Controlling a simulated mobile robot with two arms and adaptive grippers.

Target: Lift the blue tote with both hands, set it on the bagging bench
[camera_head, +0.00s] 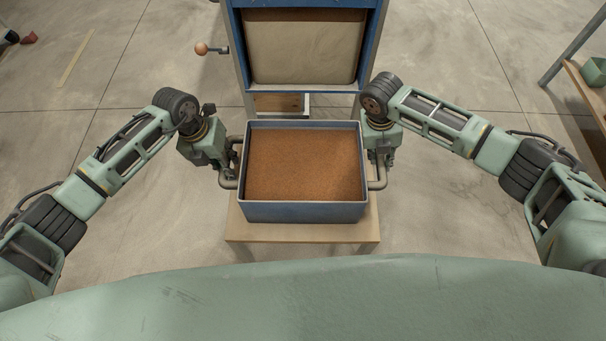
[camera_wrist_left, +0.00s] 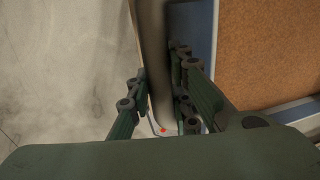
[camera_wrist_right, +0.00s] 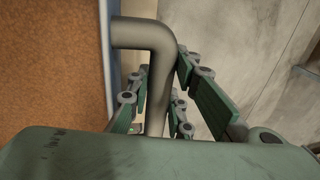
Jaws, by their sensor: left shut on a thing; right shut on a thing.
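The blue tote (camera_head: 305,212) is full of brown feed. It stands level over a low wooden stand (camera_head: 300,233) in the head view; I cannot tell whether it touches the stand. A grey tube handle sticks out on each side. My left gripper (camera_head: 226,172) is shut on the left handle, which runs between its fingers in the left wrist view (camera_wrist_left: 158,70). My right gripper (camera_head: 381,165) is shut on the right handle, which shows bent in the right wrist view (camera_wrist_right: 157,75). The bagging bench is not clearly identifiable.
The blue-framed mixer (camera_head: 305,45) stands right behind the tote, with a ball-ended crank (camera_head: 202,48) on its left. A wooden bench (camera_head: 590,95) with a green container (camera_head: 594,71) is at the far right edge. Concrete floor is open on both sides.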

